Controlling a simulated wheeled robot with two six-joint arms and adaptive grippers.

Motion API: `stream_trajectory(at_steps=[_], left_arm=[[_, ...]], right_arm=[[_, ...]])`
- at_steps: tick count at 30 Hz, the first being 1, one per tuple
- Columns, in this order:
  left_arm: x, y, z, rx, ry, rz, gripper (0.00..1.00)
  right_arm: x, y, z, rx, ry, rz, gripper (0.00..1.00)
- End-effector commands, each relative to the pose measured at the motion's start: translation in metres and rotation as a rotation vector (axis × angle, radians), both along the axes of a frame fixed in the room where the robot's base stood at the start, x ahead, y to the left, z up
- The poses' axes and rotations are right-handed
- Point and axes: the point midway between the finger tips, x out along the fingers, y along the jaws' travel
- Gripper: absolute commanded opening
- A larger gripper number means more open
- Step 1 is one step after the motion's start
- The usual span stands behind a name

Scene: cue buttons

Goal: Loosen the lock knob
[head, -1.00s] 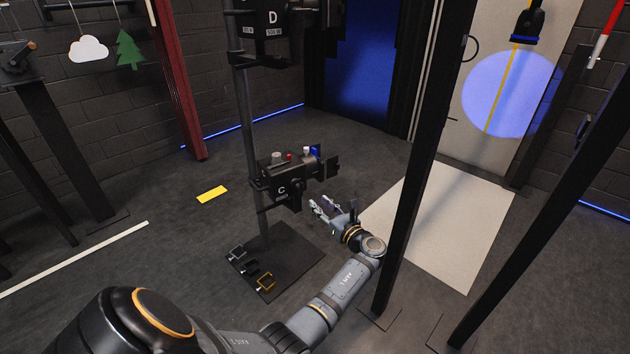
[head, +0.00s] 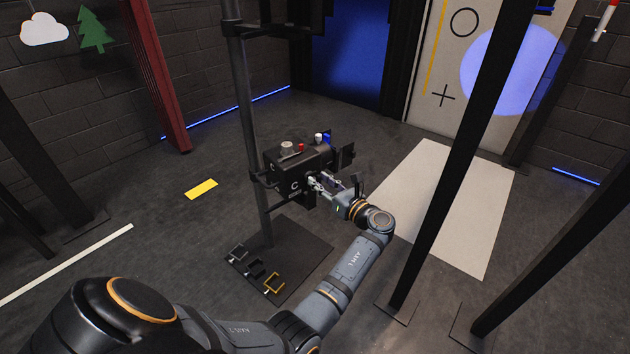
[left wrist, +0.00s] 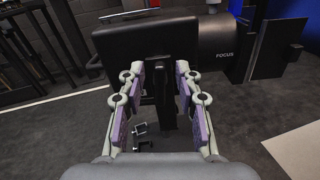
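The black lamp (head: 292,172) marked C is clamped to an upright pole, with its "FOCUS" barrel (left wrist: 222,62) at the right in the left wrist view. A dark upright piece that looks like the lock knob (left wrist: 165,103) hangs under the lamp body, between my left gripper's fingers. In the head view it is small and partly hidden by the fingers. My left gripper (head: 319,182) is at the lamp's near side; in the left wrist view its fingers (left wrist: 160,73) are apart, with gaps to the dark piece. My right gripper is not in view.
The pole (head: 249,130) stands on a dark base plate (head: 300,240) bearing several small clamps. Another lamp (head: 280,12) sits higher on the pole. A dark post (head: 455,160) stands right of my left arm. Open floor lies to the left.

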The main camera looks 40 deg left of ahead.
Motion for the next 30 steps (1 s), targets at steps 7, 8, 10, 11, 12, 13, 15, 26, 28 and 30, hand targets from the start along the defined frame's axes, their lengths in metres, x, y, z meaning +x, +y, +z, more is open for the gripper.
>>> stream_trajectory(at_steps=[7,8,10,11,12,13,15,26,28,30], left_arm=[[0.0000,-0.0002,0.0003,0.000,0.000,0.000,0.31],[0.0000,-0.0002,0.0003,0.000,0.000,0.000,0.27],[0.0000,-0.0002,0.0002,0.000,0.000,0.000,0.18],[0.0000,-0.0001,0.0002,0.000,0.000,0.000,0.14],[0.0000,-0.0001,0.0002,0.000,0.000,0.000,0.08],[0.0000,-0.0001,0.0001,0.000,0.000,0.000,0.04],[0.0000,-0.0001,0.0001,0.000,0.000,0.000,0.00],[-0.0006,0.0001,0.0000,-0.009,-0.027,0.000,0.00],[-0.0007,0.0001,-0.0001,-0.011,-0.033,0.000,0.00],[-0.0008,0.0001,-0.0002,-0.013,-0.040,0.000,0.00]], right_arm=[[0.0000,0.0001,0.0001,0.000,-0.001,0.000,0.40],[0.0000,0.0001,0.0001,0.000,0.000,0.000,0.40],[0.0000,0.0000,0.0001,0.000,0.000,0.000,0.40],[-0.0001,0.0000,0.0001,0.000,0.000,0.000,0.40],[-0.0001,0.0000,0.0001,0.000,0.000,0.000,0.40],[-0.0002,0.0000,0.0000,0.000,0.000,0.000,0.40],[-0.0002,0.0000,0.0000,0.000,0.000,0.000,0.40],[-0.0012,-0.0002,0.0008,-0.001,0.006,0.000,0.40],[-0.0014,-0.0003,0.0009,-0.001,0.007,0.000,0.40],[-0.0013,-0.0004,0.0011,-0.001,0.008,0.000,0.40]])
